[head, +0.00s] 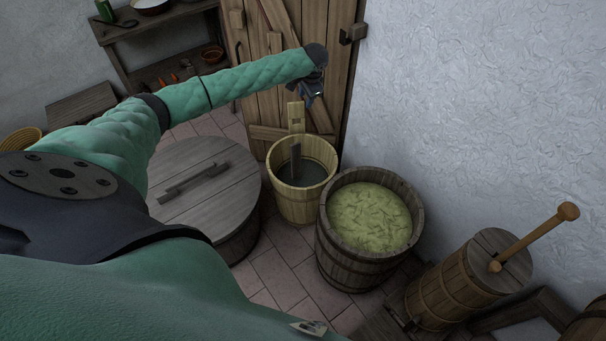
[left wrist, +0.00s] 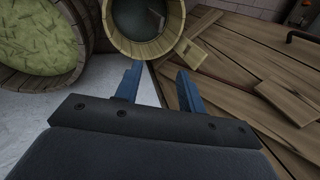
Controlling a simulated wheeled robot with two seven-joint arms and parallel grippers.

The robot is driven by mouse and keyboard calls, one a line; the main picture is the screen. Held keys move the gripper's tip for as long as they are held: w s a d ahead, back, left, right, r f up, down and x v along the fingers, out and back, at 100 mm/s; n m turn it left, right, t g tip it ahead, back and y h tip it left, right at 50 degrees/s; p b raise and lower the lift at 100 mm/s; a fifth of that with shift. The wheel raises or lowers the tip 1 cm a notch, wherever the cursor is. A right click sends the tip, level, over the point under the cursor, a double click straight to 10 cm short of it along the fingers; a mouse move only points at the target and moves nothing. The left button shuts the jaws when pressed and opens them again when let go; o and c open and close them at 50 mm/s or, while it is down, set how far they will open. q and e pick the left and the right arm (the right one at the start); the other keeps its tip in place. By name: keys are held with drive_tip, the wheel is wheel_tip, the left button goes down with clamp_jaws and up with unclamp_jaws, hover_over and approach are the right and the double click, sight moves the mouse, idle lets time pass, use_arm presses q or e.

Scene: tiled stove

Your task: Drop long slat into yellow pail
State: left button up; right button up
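The yellow pail (head: 300,202) stands on the floor in front of the plank door, with one tall holed stave rising at its back. A dark grey-brown slat (head: 295,161) stands upright inside it, its top near the rim; its lower end is hard to make out. My left gripper (head: 311,95) is above and behind the pail, near the door. In the left wrist view my left gripper (left wrist: 157,72) has its blue fingers apart with nothing between them, and the pail (left wrist: 120,42) shows beyond them. My right gripper is not clearly visible.
A tub of shredded green stuff (head: 326,240) stands right of the pail. A lidded round tub (head: 236,208) stands to its left. A churn (head: 450,292) stands at lower right. The plank door (head: 262,115) and white wall (head: 480,100) close off the back.

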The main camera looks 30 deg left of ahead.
use_arm(q)
drive_tip(key=shift+b+v, duration=0.45)
drive_tip(key=shift+v, duration=1.35)
use_arm(e)
drive_tip(key=shift+w+a+r, duration=0.4)
drive_tip(key=shift+w+r, duration=0.35)
drive_tip(key=shift+r, duration=0.1)
drive_tip(key=shift+d, duration=0.1)
